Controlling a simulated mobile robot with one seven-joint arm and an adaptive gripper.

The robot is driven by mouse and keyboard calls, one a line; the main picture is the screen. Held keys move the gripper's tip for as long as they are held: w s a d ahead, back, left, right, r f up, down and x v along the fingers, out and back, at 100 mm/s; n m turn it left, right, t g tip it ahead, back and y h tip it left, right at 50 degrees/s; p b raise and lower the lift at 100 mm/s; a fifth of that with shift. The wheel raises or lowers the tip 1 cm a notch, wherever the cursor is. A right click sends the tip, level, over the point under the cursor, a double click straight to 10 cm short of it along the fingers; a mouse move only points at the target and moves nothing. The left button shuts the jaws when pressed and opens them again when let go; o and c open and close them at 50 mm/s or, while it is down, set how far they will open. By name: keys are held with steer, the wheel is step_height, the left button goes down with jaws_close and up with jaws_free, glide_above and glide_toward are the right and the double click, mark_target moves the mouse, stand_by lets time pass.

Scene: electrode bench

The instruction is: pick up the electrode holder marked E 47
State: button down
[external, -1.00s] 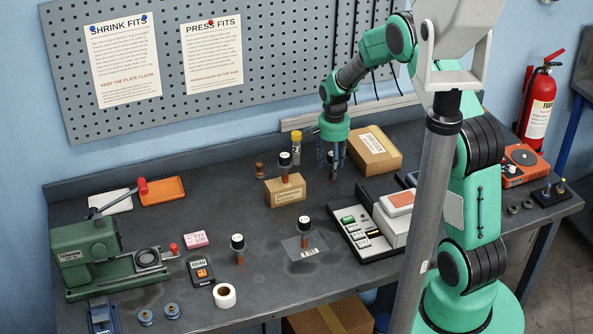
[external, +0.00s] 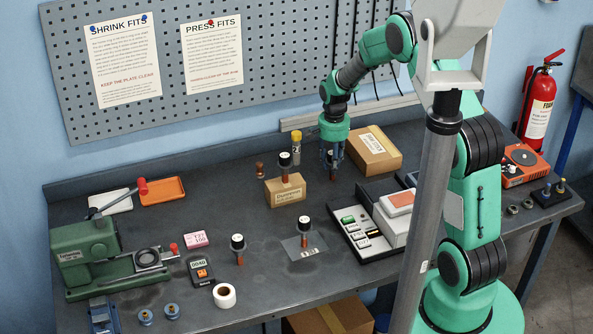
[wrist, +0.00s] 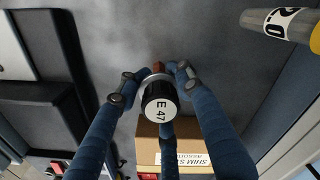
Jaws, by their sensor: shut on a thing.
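The electrode holder marked E 47 (wrist: 160,104) has a black cap with a white label and a copper-coloured shank, seen from above in the wrist view. In the external view it stands upright (external: 333,172) beneath my arm, partly hidden by my fingers. My gripper (wrist: 157,76) is shut on it, the blue fingers closed in around its upper part. Its lower end appears at or close to the bench top; I cannot tell whether it touches.
Similar holders stand on a cardboard box (external: 284,191), on a clear plate (external: 291,245) and on the bench (external: 238,248). A yellow-topped tube (external: 296,148) and a brown carton (external: 373,152) flank my gripper. A keypad device (external: 371,240) lies in front.

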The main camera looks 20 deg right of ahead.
steer(key=shift+r, duration=0.1)
stand_by(0.3)
steer(key=shift+r+p, duration=0.65)
steer(key=shift+r, duration=4.35)
